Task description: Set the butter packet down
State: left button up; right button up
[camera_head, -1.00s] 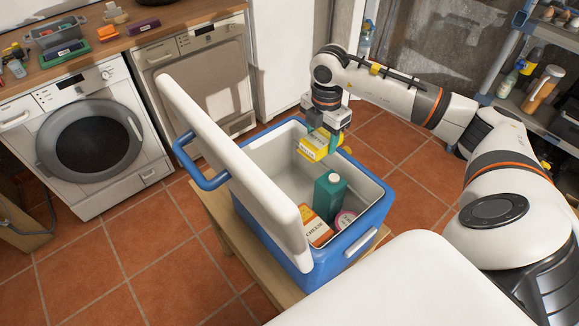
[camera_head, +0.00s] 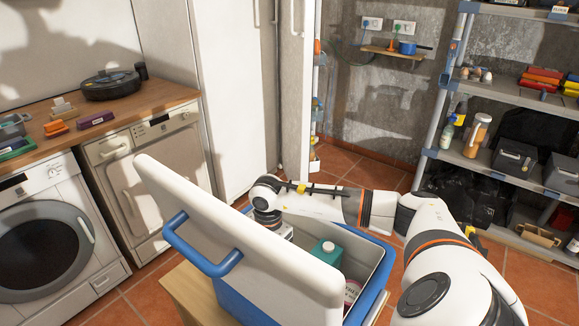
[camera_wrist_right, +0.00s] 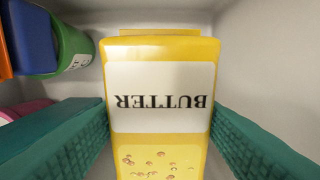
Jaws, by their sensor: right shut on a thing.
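The yellow butter packet (camera_wrist_right: 160,55) fills the middle of the right wrist view, its BUTTER label upside down. My right gripper (camera_wrist_right: 160,115) is shut on it, one teal finger on each side. Pale inner walls of the cool box surround the packet in that view. I cannot tell whether the packet touches the floor of the box. In the head view the blue cool box (camera_head: 384,262) stands open, and its raised white lid (camera_head: 235,235) hides the packet and my right gripper. My left gripper is not in view.
A teal carton (camera_head: 326,252) and a pink-and-white tub (camera_head: 352,290) stand in the box. Blue, orange and green items (camera_wrist_right: 70,45) show at the upper left in the wrist view. A shelf rack (camera_head: 440,130) stands at the right, washing machines at the left.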

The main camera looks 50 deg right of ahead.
notch_tip(320, 180, down, 10)
jog(key=shift+r, duration=0.2)
dwell(0.3)
jog(key=o, duration=1.1)
jog(key=shift+f, duration=0.15)
jog(key=shift+o, duration=0.2)
notch_tip(320, 180, up, 12)
jog(key=shift+r, duration=0.2)
